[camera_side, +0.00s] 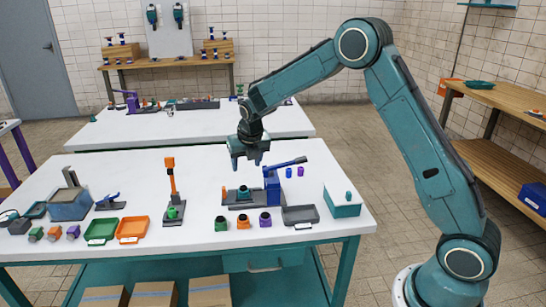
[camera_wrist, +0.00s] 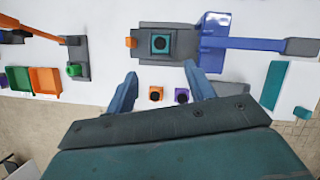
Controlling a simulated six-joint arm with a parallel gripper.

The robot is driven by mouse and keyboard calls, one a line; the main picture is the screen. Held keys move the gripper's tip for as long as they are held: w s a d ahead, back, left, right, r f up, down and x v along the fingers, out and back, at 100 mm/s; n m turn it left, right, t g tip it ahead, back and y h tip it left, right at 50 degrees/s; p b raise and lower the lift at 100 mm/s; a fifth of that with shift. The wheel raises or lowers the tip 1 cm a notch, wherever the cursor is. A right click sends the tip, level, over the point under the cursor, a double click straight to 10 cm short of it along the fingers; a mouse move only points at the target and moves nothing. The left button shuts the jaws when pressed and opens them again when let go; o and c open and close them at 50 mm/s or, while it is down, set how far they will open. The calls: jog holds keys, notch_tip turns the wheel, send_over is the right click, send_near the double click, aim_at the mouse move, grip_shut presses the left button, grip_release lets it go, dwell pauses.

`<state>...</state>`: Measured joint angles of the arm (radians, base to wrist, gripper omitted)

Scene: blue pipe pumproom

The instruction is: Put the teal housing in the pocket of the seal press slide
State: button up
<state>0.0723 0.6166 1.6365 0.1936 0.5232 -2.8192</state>
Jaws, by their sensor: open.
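The teal housing (camera_wrist: 160,43) is a square block with a dark round bore. In the wrist view it sits on the slide of the seal press, squared to the grey plate (camera_wrist: 181,42) at the pocket; it also shows in the side view (camera_side: 243,192). I cannot tell how deep it sits. The seal press (camera_side: 271,184) is blue, with its long lever raised to the right. My gripper (camera_side: 248,158) is open and empty above the slide and housing, apart from both. Its two blue fingers (camera_wrist: 161,78) also show in the wrist view.
Green (camera_side: 221,223), orange (camera_side: 243,222) and purple (camera_side: 265,220) housings stand in front of the press. A grey tray (camera_side: 300,224) and teal box (camera_side: 342,211) are to the right. Left are an orange-levered press (camera_side: 171,184), orange tray (camera_side: 132,239) and green tray (camera_side: 101,240).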

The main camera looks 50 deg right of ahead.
jog(key=shift+r, duration=0.1)
jog(key=s+a+r+m+t+y, duration=0.1)
jog(key=s+a+r+m, duration=0.1)
jog(key=s+r+m, duration=0.55)
jog(key=s+a+r+m, duration=0.3)
jog(key=s+r+m, duration=0.3)
jog(key=s+r, duration=0.25)
jog(key=s+a+m, duration=0.1)
jog(key=s+m, duration=0.7)
jog(key=s, duration=0.3)
jog(key=s+a+m+y, duration=0.1)
jog(key=s+a+m, duration=0.1)
jog(key=s+m, duration=0.6)
jog(key=s, duration=0.3)
jog(key=shift+s+a+t, duration=0.15)
jog(key=shift+a+t, duration=0.15)
jog(key=shift+t, duration=0.1)
